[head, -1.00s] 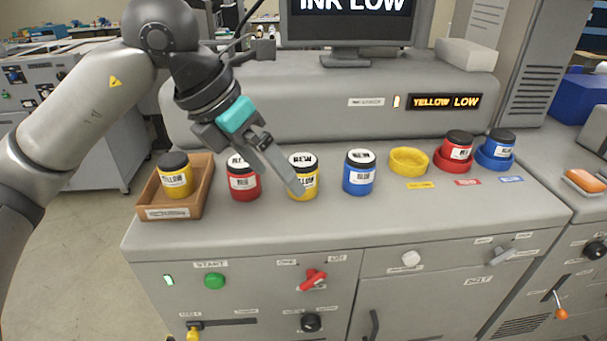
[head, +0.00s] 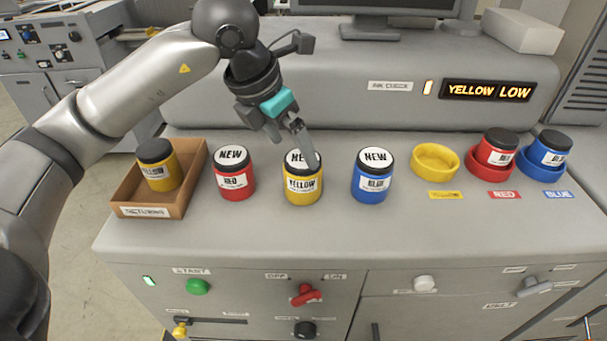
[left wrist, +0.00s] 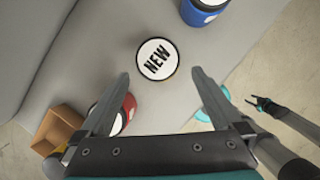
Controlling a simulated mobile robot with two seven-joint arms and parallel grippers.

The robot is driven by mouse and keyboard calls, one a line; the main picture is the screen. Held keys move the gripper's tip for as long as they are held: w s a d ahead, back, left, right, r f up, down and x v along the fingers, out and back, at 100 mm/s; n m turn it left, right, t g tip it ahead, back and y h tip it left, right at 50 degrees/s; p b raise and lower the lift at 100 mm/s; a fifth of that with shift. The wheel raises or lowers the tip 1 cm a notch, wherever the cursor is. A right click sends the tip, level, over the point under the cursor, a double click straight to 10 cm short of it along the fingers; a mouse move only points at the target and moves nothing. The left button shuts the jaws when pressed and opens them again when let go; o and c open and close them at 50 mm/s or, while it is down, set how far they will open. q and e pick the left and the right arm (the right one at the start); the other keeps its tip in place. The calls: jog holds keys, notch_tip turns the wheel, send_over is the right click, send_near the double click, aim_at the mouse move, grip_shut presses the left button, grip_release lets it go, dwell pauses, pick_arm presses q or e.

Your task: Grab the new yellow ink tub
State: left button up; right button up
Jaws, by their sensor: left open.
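The new yellow ink tub (head: 303,188) stands upright on the grey console top, between the new red tub (head: 233,177) and the new blue tub (head: 371,180). It has a black cap with a white NEW label. My left gripper (head: 308,150) is open and points down at the tub; a finger covers part of its lid. In the left wrist view, the yellow tub's round lid (left wrist: 157,60) lies ahead, between the lines of the two spread fingers (left wrist: 160,73).
A wooden tray (head: 132,197) at the left holds another yellow tub (head: 158,167). At the right are an empty yellow ring holder (head: 435,176) and red and blue holders with tubs. The YELLOW LOW display (head: 488,91) stands behind.

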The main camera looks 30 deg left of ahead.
aim_at(299, 160)
pick_arm(q)
jog(key=shift+x, duration=1.7)
jog(key=x, duration=0.4)
jog(key=shift+w+f+p, duration=0.2)
jog(key=shift+f+p, duration=0.05)
jog(key=shift+p, duration=0.15)
jog(key=c, duration=0.4)
jog(key=shift+a+r, duration=0.1)
jog(key=c, duration=1)
jog(key=shift+c, duration=0.2)
pick_arm(e)
jog(key=shift+w+r, duration=0.45)
jog(key=shift+w, duration=0.3)
pick_arm(q)
notch_tip(299, 160, up, 20)
jog(key=shift+p, duration=0.3)
pick_arm(e)
jog(key=shift+r, duration=0.3)
